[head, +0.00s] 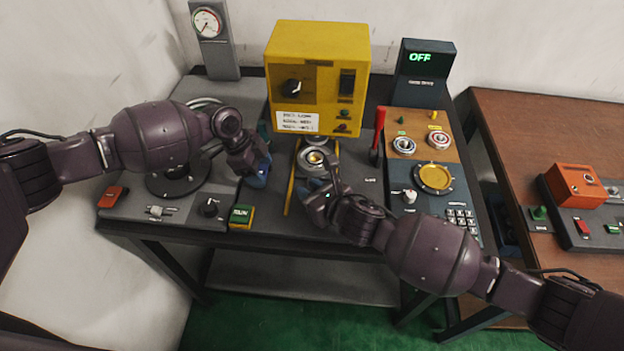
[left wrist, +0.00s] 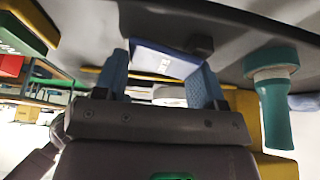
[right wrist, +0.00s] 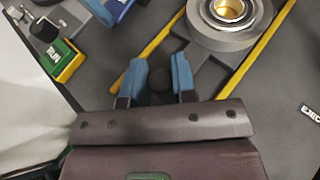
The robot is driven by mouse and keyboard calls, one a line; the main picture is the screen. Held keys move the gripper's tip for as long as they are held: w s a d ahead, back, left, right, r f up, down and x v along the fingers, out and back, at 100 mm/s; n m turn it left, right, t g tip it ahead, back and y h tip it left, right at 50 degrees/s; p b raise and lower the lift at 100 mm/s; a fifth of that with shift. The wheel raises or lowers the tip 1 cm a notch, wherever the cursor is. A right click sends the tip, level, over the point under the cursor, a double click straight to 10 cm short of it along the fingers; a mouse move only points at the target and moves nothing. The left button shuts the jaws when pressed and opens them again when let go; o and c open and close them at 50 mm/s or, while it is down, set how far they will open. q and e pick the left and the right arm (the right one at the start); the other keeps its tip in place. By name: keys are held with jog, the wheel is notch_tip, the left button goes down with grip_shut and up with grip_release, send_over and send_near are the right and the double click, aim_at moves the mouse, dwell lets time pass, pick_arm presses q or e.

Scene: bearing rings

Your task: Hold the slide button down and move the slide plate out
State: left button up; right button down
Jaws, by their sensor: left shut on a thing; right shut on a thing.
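The grey slide plate (right wrist: 228,42) carries a shiny ring (right wrist: 230,9) and lies between two yellow rails; the ring also shows in the head view (head: 315,158), below the yellow machine. My right gripper (head: 316,197) is shut on a dark round knob (right wrist: 158,76) at the plate's near end, between its blue fingers in the right wrist view. My left gripper (head: 262,176) is low at the left of the rails. In the left wrist view its fingers are around a blue block with a pale lettered face (left wrist: 165,62), apparently the slide button.
The yellow machine (head: 318,60) stands behind the slide. A green and yellow RUN button (head: 241,216) is at the front left. A red lever (head: 378,130) and a panel with bearing rings (head: 404,145) are on the right. Bare bench lies in front of the rails.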

pick_arm(q)
jog(key=shift+s+f, duration=0.2)
jog(key=shift+f, duration=0.1)
pick_arm(e)
jog(key=s, duration=1.1)
jog(key=shift+s+a+f, duration=0.1)
jog(key=shift+s+a, duration=0.1)
jog(key=shift+s, duration=0.2)
pick_arm(q)
jog(key=shift+a, duration=0.1)
pick_arm(e)
jog(key=c, duration=1)
grip_release()
jog(key=shift+o, duration=0.2)
jog(key=shift+d, duration=0.1)
pick_arm(q)
jog(key=shift+r, duration=0.1)
pick_arm(e)
jog(key=v, duration=1.2)
jog(key=shift+w, duration=0.1)
pick_arm(q)
jog(key=o, duration=1)
jog(key=shift+w+r, duration=0.15)
